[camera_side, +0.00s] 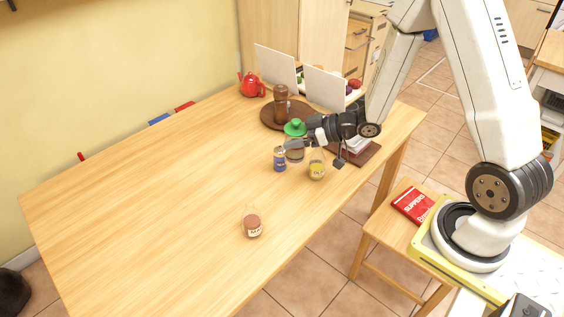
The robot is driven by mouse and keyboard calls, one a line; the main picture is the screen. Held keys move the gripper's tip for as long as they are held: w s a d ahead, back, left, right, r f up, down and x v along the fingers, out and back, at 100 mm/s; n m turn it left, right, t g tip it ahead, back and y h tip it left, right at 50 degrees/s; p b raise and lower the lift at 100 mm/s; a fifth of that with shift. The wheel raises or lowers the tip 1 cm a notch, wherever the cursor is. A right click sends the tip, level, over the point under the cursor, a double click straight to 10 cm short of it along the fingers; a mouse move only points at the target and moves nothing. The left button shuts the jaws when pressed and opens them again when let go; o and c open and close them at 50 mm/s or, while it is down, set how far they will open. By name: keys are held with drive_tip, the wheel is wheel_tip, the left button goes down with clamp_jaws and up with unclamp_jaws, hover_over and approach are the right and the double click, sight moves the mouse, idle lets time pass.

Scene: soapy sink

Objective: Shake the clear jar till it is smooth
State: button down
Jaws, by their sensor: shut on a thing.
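My gripper (298,143) reaches in from the right over the wooden table. It is shut on a clear jar with a green lid (295,127), whose body shows partly below the fingers. My gripper hides much of this jar, and its contents are too small to make out. The jar looks upright. I cannot tell whether its base touches the table.
Close by stand a blue jar (280,160) and a glass jar with yellow contents (317,168). A jar with brown contents (252,226) stands nearer the front. Behind are a brown grinder (281,102) and a red teapot (251,86). The table's left is clear.

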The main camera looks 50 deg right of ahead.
sight(294, 120)
drive_tip(key=shift+r, duration=2.45)
drive_tip(key=shift+f, duration=2.5)
drive_tip(key=shift+r, duration=2.5)
drive_tip(key=shift+f, duration=2.5)
